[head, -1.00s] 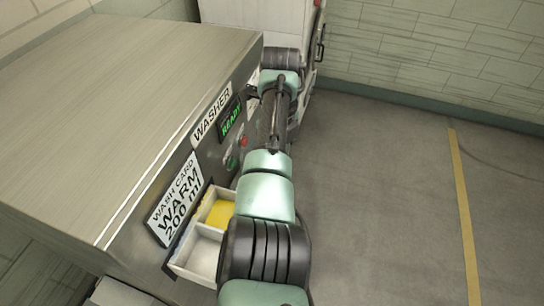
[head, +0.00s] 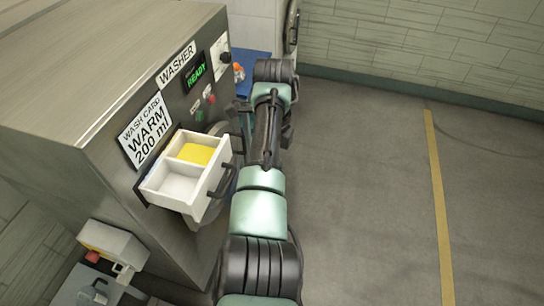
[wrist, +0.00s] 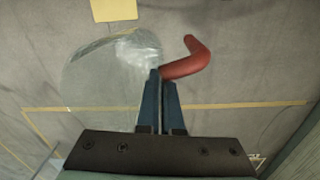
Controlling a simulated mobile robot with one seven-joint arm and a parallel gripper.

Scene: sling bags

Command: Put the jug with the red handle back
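The clear jug (wrist: 105,82) shows in the wrist view, with its bent red handle (wrist: 188,60) to its right. My gripper (wrist: 160,78) has its two blue fingers close together, with the inner end of the handle at their tips. It appears shut on the handle. The jug seems held off the floor. In the head view I cannot make out the jug or the fingertips; my arm hides that area beside the washer.
The washer (head: 110,75) stands at left and reads READY. Its drawer (head: 170,205) is open, with yellow in the rear compartment. A dispenser-like box (head: 112,250) is at lower left. A blue surface (head: 253,66) holds an orange item behind. Floor at right (head: 370,190) is clear.

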